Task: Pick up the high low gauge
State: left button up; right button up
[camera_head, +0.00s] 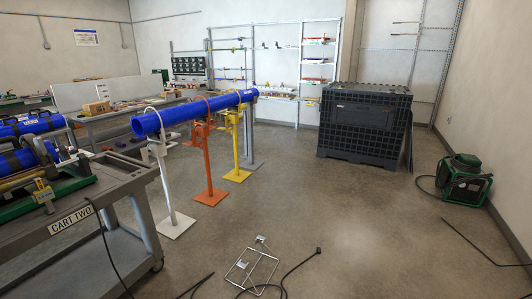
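I cannot pick out the high low gauge for sure in the head view. A small yellow piece (43,190) sits at the near side of the green-and-black fusion machine on the cart (149,172) at the left; I cannot tell what it is. Small metal parts (65,155) show beside it at the cart's right end. Other small tools on the back workbench are too small to name. Neither of my grippers is in view.
A long blue pipe (196,112) rests on white, orange (209,150) and yellow stands right of the cart. A wire frame (250,272) and dark cables lie on the floor in front. A black crate (364,125) and green machine (465,180) stand right. The middle floor is clear.

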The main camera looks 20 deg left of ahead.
aim_at(44, 195)
jog(key=i+j+u, duration=0.1)
jog(key=i+u, duration=0.15)
jog(key=u, duration=0.2)
jog(key=i+u, duration=0.3)
jog(key=u, duration=0.2)
jog(key=i+l+u, duration=0.15)
jog(key=u, duration=0.3)
jog(key=i, duration=0.1)
